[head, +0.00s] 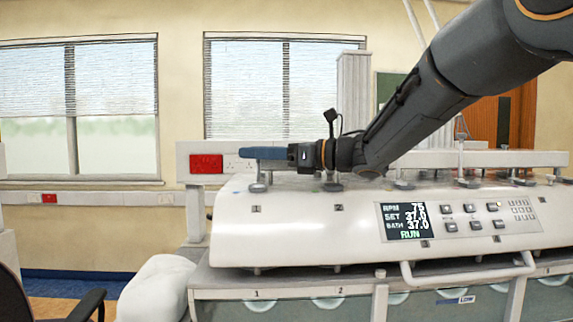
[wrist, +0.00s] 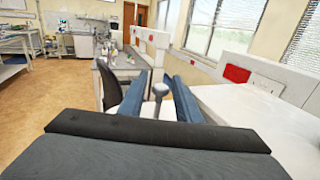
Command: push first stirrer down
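The white bath machine (head: 300,225) has a row of stirrers with grey knobs along its top. The first stirrer (head: 258,186) is at the left end, above the panel mark 1. My gripper (head: 243,153) reaches in from the right, its blue fingers level and just above that stirrer's knob. In the wrist view the two blue fingers of my gripper (wrist: 159,80) stand apart. The stirrer's lower part is hidden in the wrist view.
A second stirrer (head: 333,185) stands to the right under my arm, with several more beyond. A raised white rail (head: 500,158) runs behind them. The display (head: 406,221) reads RUN. A dark chair (wrist: 127,106) and a bench (wrist: 128,68) show beyond my fingers.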

